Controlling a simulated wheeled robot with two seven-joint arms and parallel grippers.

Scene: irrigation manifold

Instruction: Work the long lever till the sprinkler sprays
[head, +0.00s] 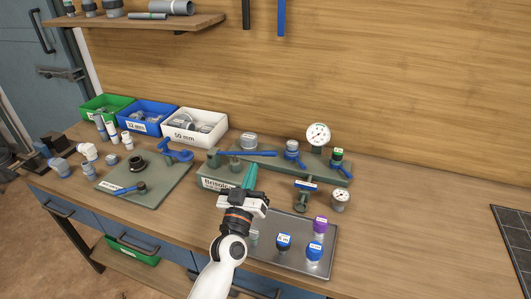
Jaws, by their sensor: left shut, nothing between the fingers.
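A long blue lever (252,153) lies roughly level along the dark green manifold (270,168) at the back of the bench. Shorter blue handles sit on the valves to its right. My left gripper (250,172), with teal fingers, is shut and empty. It appears in front of the lever in the picture, near a green block with a white label (217,185); I cannot tell whether it touches anything. I cannot make out for certain which fitting is the sprinkler, and no spray is visible. My right gripper is not in view.
A round gauge (318,135) stands at the manifold's back. A metal tray (280,267) with blue- and purple-capped fittings is at the front. A green plate (160,190), loose fittings and a white 50 mm bin (195,127) are left. The bench's right is clear.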

